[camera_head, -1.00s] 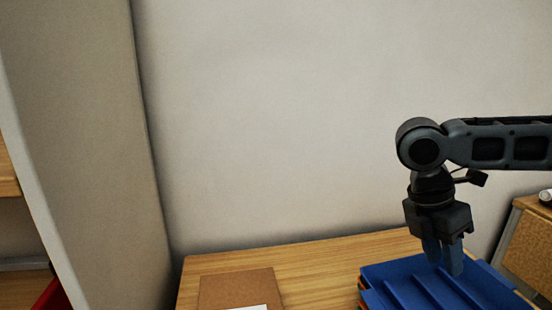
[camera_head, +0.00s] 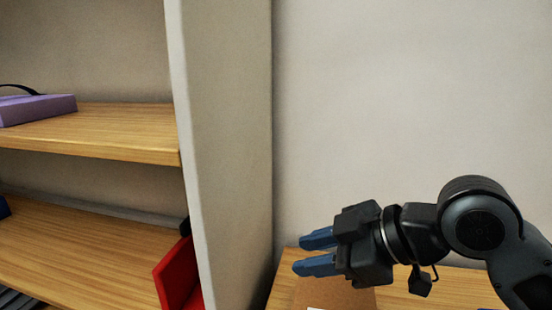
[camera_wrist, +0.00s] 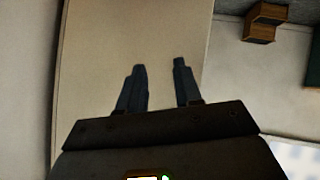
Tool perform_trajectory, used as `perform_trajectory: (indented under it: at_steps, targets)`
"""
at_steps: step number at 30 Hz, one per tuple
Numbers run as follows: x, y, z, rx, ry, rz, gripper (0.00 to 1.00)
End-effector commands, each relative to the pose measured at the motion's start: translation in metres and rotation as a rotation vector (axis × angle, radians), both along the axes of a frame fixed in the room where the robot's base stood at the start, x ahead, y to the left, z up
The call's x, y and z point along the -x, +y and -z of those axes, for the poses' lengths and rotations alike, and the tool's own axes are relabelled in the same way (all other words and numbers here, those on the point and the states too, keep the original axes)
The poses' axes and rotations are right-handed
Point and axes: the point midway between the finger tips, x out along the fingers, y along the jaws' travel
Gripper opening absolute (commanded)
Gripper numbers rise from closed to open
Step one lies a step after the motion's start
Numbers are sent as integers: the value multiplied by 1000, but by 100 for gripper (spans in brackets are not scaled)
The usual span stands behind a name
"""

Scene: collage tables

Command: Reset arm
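My gripper (camera_head: 300,254) is in the lower right of the head view, with its two blue fingers pointing left and a gap between them. In the wrist view my gripper (camera_wrist: 160,66) also shows its fingers apart, with nothing between them. It is held in the air in front of the wooden table (camera_head: 398,284) and the side panel of a shelf unit. The rest of my arm bends down at the right edge of the head view.
A shelf unit with wooden shelves (camera_head: 120,135) stands at the left, its pale side panel (camera_head: 225,150) beside the table. A purple box (camera_head: 38,108) lies on the upper shelf. A red object (camera_head: 178,275) is on the lower shelf. A brown board (camera_head: 335,296) lies on the table.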

Motion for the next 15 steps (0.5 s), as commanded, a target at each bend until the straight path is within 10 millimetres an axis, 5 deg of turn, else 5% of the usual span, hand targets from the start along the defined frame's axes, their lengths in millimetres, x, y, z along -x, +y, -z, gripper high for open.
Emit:
perform_trajectory:
  at_steps: [6, 15]
  targets:
    - [-1, 46, -36, -345, -54, 116, 34]
    - [5, 54, -50, -727, -57, 350, 34]
